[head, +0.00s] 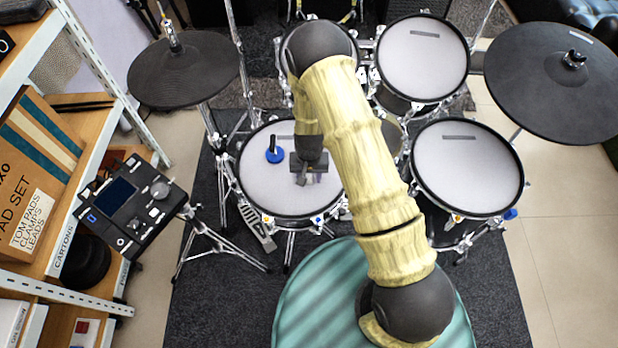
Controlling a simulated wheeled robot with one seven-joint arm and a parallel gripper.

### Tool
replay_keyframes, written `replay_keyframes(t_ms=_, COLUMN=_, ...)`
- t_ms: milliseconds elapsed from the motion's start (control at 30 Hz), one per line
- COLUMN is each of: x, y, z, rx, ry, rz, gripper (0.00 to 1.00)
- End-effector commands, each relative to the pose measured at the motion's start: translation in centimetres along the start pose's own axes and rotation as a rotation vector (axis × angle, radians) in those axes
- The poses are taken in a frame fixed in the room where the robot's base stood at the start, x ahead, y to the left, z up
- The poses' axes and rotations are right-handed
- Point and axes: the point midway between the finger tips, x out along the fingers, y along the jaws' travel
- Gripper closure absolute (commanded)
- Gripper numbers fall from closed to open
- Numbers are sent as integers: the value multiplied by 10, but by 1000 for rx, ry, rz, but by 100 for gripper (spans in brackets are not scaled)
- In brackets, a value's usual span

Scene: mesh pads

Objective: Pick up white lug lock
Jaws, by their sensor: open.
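My gripper (303,178) is over the right half of the front left mesh pad (258,182), pointing down, with its jaws open and nothing seen between them. Its height above the pad is hard to judge. Small pale and coloured fittings sit along this pad's front rim: one white and orange (267,218) and one whitish with blue (317,219). They are too small to tell for certain which is the white lug lock. My arm hides part of the pad's right side.
A blue round piece (275,155) lies on the same pad, left of my gripper. Other pads (468,170), a left cymbal (183,70) and a right cymbal (555,80) stand around. A drum module (128,205) and shelf (60,215) are at left. A teal round seat (300,300) is in front.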

Motion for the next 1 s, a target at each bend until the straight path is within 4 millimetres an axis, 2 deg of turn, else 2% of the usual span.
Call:
replay_keyframes(t_ms=500, x=0, y=0, z=0, rx=0, ry=1, rz=0, gripper=57)
replay_keyframes(t_ms=700, x=0, y=0, z=0, rx=0, ry=1, rz=0, gripper=97)
replay_keyframes(t_ms=733, x=0, y=0, z=0, rx=0, ry=1, rz=0, gripper=100)
replay_keyframes(t_ms=1000, x=0, y=0, z=0, rx=0, ry=1, rz=0, gripper=100)
